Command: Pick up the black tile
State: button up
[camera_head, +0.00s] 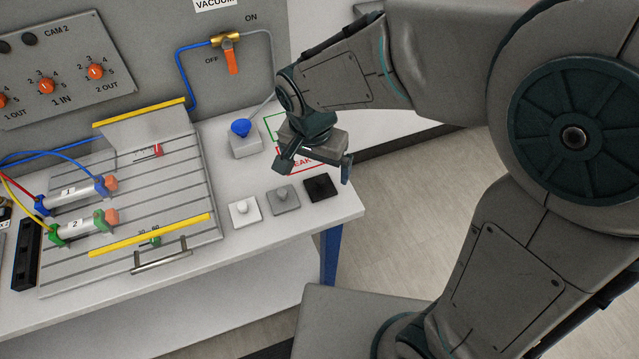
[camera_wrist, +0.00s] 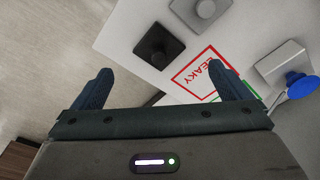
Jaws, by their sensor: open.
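The black tile (camera_head: 320,188) is a small square with a round knob on top. It lies flat on the white table near its right front corner, at the right end of a row of tiles. It also shows in the wrist view (camera_wrist: 158,48), beyond my fingers and a little left of centre. My gripper (camera_head: 317,172) is open and empty, above the table and just behind the black tile in the head view. In the wrist view the fingers (camera_wrist: 163,85) are spread wide, with the tile apart from both of them.
A grey tile (camera_head: 283,200) and a white tile (camera_head: 244,211) lie left of the black one. A red-framed "LEAKY" area (camera_wrist: 199,72) is marked on the table. A blue suction cup on a grey block (camera_head: 245,145) stands behind. A slotted plate (camera_head: 170,205) fills the left.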

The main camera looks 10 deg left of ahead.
aim_at(320, 180)
jog(key=shift+w+d+f+p, duration=0.15)
jog(key=shift+w+f, duration=0.1)
jog(key=shift+f, duration=0.95)
jog(key=shift+w+f+p, duration=0.1)
jog(key=shift+w+f, duration=0.15)
jog(key=shift+f, duration=0.95)
jog(key=shift+w+d+f+p, duration=0.15)
jog(key=shift+w+f, duration=0.1)
jog(key=shift+f, duration=0.95)
jog(key=c, duration=1)
